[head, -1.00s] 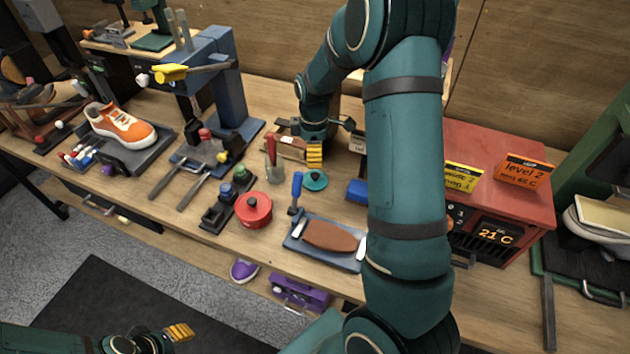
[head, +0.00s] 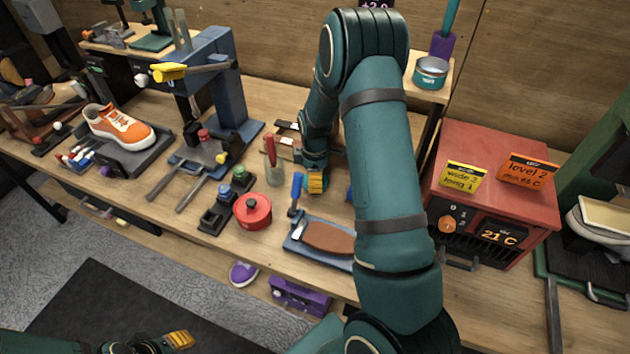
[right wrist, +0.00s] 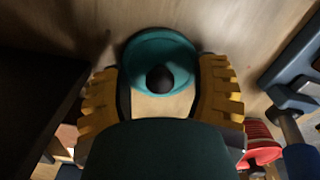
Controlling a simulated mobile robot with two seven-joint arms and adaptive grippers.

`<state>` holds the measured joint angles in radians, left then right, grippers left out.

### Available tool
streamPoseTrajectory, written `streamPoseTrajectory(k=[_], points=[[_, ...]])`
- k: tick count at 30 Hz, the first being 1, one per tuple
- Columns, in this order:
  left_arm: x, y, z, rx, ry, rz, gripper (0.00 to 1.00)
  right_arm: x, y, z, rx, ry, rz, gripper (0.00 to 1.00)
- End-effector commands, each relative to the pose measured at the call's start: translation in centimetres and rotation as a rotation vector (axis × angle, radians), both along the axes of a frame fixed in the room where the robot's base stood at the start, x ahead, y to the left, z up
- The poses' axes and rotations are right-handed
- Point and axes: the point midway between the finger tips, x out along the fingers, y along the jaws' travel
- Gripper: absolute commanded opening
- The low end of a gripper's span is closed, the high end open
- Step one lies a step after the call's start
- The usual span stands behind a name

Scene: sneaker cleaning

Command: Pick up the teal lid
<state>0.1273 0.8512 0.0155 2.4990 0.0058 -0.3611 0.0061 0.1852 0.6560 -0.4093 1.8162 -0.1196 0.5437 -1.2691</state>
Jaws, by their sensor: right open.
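The teal lid (right wrist: 160,52) is round with a dark knob (right wrist: 159,80) at its middle. In the right wrist view it lies flat on the wooden table, between and just beyond the yellow fingertips. My right gripper (right wrist: 160,95) is open over it, with one finger on each side of the knob. In the head view my right gripper (head: 316,184) points down at the table and hides the lid. My left gripper (head: 180,340) is at the bottom left, low in front of the table and far from the lid; its finger gap is unclear.
A red pot (head: 252,211), a blue-handled tool (head: 296,190) and a tray with a brown piece (head: 327,238) stand close by. A glass holder with a red-handled tool (head: 273,172) is left of my right gripper. A teal tin (head: 430,73) sits on the back shelf.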

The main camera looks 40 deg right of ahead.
Motion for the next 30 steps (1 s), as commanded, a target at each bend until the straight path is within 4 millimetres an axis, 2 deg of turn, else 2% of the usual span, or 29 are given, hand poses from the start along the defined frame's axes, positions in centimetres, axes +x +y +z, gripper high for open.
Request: streamPoseTrajectory(k=[2, 5, 7, 8, 22, 26, 30], points=[[0.0, 0.0, 0.0, 0.000, 0.000, 0.000, 0.39, 0.0, 0.0, 0.1, -0.001, -0.001, 0.000, 0.61], [0.0, 0.0, 0.0, 0.000, 0.000, 0.000, 0.39, 0.0, 0.0, 0.1, -0.001, -0.001, 0.000, 0.32], [0.0, 0.0, 0.0, 0.000, 0.000, 0.000, 0.39, 0.0, 0.0, 0.1, -0.001, -0.001, 0.000, 0.07], [0.0, 0.0, 0.0, 0.000, 0.000, 0.000, 0.39, 0.0, 0.0, 0.1, -0.001, -0.001, 0.000, 0.00], [0.0, 0.0, 0.1, 0.000, -0.001, 0.000, 0.39, 0.1, 0.0, 0.7, -0.001, -0.003, 0.000, 0.00], [0.1, 0.0, 0.3, 0.000, -0.002, 0.002, 0.39, 0.1, 0.0, 2.0, 0.000, -0.004, 0.000, 0.00], [0.2, 0.0, 0.7, 0.001, -0.005, 0.004, 0.39, 0.1, 0.0, 4.7, -0.001, -0.006, 0.000, 0.00]])
